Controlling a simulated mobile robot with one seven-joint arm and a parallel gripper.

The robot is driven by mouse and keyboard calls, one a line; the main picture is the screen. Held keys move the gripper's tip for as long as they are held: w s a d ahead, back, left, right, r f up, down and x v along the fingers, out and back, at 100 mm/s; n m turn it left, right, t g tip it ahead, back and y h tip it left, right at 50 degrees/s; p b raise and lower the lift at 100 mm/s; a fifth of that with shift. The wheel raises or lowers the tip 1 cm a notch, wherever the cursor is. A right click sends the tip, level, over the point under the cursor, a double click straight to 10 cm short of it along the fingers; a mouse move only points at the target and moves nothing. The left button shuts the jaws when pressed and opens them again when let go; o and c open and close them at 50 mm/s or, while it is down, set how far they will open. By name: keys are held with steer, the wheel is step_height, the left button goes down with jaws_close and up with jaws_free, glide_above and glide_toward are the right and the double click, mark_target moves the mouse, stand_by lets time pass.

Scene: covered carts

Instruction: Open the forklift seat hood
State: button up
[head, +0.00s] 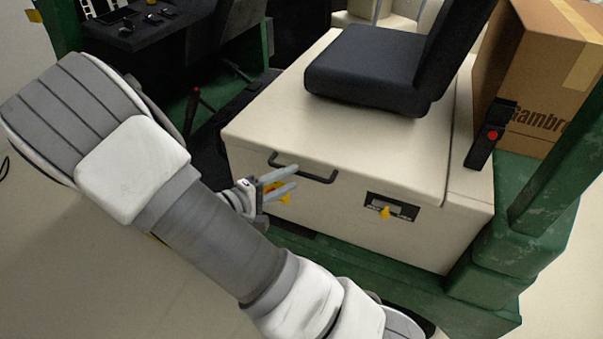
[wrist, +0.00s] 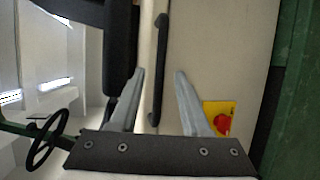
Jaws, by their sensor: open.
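The forklift seat hood (head: 270,121) is a cream box lid with a black seat (head: 366,68) on top. It looks closed on the cream body below. A black bar handle (head: 318,179) sits on the hood's side face; it also shows in the wrist view (wrist: 158,75). My gripper (head: 295,178) is open beside the handle's left part in the head view. In the wrist view its two fingers (wrist: 159,73) point toward the handle, which lies between their lines. I cannot tell whether they touch it.
A yellow and red label (head: 283,193) and a black panel with a yellow part (head: 386,208) are on the side face. A cardboard box (head: 545,75) stands behind the seat. Green forklift frame (head: 541,222) posts rise at right. A steering wheel (wrist: 47,139) shows in the wrist view.

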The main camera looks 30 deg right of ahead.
mark_target(301, 173)
steer(key=shift+x, duration=2.35)
jaws_close()
